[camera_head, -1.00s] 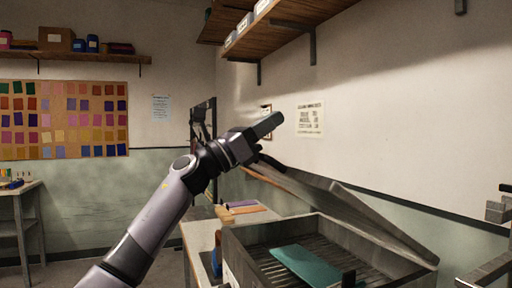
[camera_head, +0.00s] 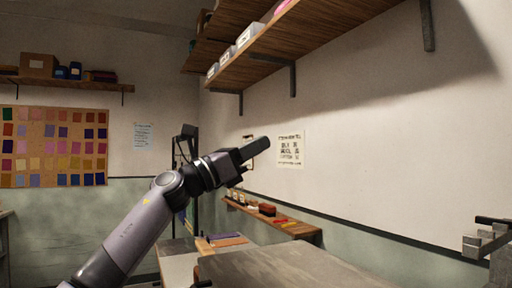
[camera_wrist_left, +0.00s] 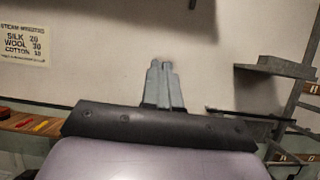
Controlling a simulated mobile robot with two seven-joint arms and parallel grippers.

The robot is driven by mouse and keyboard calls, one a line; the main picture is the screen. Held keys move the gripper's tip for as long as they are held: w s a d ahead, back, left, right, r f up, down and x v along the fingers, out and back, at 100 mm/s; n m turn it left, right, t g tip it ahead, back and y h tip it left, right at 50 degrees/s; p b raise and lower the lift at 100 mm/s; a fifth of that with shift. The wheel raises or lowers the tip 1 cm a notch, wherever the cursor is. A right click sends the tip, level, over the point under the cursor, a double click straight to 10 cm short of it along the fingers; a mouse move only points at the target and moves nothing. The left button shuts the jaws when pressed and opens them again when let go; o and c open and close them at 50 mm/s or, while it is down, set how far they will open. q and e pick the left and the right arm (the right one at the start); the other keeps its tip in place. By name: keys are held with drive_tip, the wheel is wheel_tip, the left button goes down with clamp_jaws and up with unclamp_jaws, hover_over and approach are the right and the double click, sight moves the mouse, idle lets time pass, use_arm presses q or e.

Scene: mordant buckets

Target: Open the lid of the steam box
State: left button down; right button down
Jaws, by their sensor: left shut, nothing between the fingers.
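The steam box lid (camera_head: 300,265) is a grey flat panel at the bottom of the head view. It lies low and looks shut or nearly shut, with the inside of the box hidden. The box's lower part is out of frame. My left gripper (camera_head: 258,150) is shut and empty, in the air above and to the left of the lid, apart from it. In the left wrist view its closed fingers (camera_wrist_left: 163,85) point toward the pale wall. My right gripper is not in view.
A wall shelf with small items (camera_head: 270,212) runs behind the lid. A high wooden shelf (camera_head: 290,50) hangs above. A bench (camera_head: 180,268) with flat cloths stands left of the lid. A grey metal fixture (camera_head: 488,243) is at the right edge.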

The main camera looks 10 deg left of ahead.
use_arm(q)
drive_tip(key=shift+f, duration=0.1)
idle(0.4)
drive_tip(key=s+a+f+b, duration=0.5)
drive_tip(key=a+f+b, duration=0.1)
drive_tip(key=f, duration=0.3)
drive_tip(key=shift+a+f+b, duration=0.15)
drive_tip(key=shift+a+b, duration=0.2)
drive_tip(key=shift+a, duration=0.5)
drive_tip(key=shift+s, duration=0.1)
